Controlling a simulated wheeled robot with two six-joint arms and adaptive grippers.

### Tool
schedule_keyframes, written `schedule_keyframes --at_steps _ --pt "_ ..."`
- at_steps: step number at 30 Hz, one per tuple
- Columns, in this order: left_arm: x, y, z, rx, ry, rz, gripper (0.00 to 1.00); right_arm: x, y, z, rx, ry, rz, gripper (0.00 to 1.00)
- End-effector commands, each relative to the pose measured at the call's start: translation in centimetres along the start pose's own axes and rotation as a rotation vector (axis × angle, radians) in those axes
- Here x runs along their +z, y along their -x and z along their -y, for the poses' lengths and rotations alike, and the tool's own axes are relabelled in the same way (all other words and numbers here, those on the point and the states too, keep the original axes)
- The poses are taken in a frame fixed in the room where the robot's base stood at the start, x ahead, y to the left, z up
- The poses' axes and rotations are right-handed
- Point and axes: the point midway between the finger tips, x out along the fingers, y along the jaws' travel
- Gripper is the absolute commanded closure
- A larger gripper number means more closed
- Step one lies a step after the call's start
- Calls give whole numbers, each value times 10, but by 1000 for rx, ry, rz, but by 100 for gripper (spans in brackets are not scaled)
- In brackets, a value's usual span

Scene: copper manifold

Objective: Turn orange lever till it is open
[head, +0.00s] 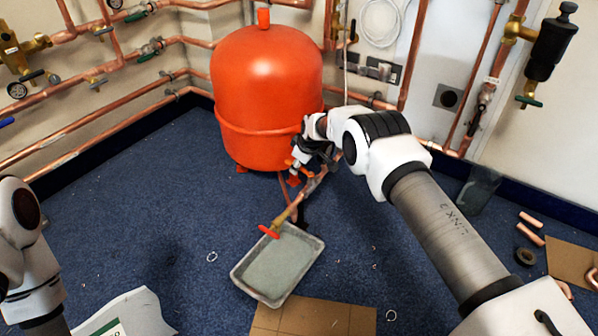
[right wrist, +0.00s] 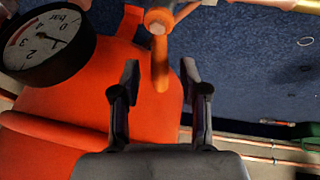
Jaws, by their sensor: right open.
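The orange lever (right wrist: 160,65) shows in the right wrist view, hanging from a round copper-coloured pivot at the top. My right gripper (right wrist: 159,76) is open, with one finger on each side of the lever's free end. A gap shows on both sides, so the fingers look apart from it. In the head view my right gripper (head: 299,160) is at the lower right of the red tank, by the pipework; its fingertips and the lever are small and partly hidden there. My left arm shows at the lower left, but its gripper is out of view.
The large red tank (head: 266,85) stands close beside the right gripper. A pressure gauge (right wrist: 43,44) is near the fingers. A pipe with a red handle (head: 269,232) runs down to a grey tray (head: 236,272). Cardboard (head: 313,318) lies in front; blue carpet is mostly clear.

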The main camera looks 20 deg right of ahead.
Motion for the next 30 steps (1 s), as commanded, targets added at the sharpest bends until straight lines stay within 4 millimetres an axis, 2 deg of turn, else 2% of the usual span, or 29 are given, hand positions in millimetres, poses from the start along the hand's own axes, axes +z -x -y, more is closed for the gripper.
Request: schedule_keyframes --at_steps 1,8,12,23,30 --pt "-1 -5 0 0 -1 -2 61 0 -5 0 1 0 -1 56" --pt "-2 -3 0 0 -2 -4 61 -1 -4 0 0 -1 -1 56" --pt "-1 -3 0 0 -2 -4 61 -1 -4 0 0 -1 0 100" --pt "-1 -4 0 0 -2 -4 61 0 -4 0 -5 12 -3 100" --pt "-2 -6 0 -1 -3 -5 61 1 -4 4 -38 88 -18 100"
